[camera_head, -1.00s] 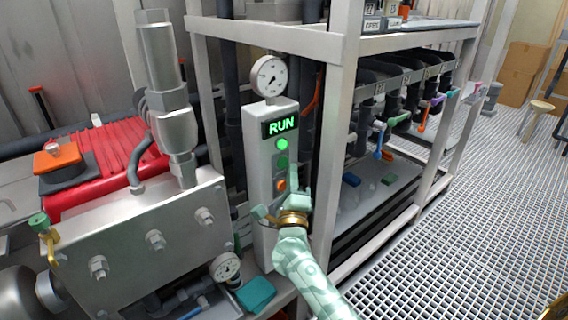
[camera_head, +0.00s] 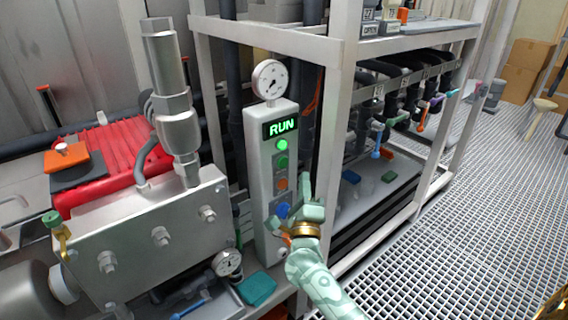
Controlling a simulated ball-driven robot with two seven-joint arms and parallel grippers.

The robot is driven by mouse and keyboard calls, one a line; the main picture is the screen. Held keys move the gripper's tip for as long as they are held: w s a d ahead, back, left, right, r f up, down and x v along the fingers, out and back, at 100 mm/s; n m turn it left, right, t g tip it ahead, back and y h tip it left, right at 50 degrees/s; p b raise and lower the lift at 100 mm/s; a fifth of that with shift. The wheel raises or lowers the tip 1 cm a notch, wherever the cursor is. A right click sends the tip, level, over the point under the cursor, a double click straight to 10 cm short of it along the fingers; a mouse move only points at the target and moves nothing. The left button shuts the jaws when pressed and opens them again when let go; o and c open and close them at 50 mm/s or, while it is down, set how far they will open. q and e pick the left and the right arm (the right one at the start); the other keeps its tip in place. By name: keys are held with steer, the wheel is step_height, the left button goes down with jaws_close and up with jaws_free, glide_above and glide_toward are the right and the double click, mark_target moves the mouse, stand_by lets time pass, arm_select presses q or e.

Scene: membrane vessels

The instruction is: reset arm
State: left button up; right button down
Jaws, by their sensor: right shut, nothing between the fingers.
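My right gripper (camera_head: 306,207) is in the lower middle of the head view, pale green with a gold ring at its wrist. It is shut and empty. It is in front of the lower right side of the grey control box (camera_head: 260,190) and hides part of it. The box has a lit green RUN display (camera_head: 280,127), green buttons (camera_head: 282,152), an orange button (camera_head: 281,184) and a blue button (camera_head: 283,210). I cannot tell whether the gripper touches the box. My left gripper is not in view.
A white frame post (camera_head: 333,150) stands just right of the gripper. A pressure gauge (camera_head: 270,79) tops the box. A metal block (camera_head: 150,235) with bolts is at left. A teal cloth-like item (camera_head: 257,289) lies below. Open grating floor (camera_head: 470,210) is at right.

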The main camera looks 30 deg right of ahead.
stand_by(0.4)
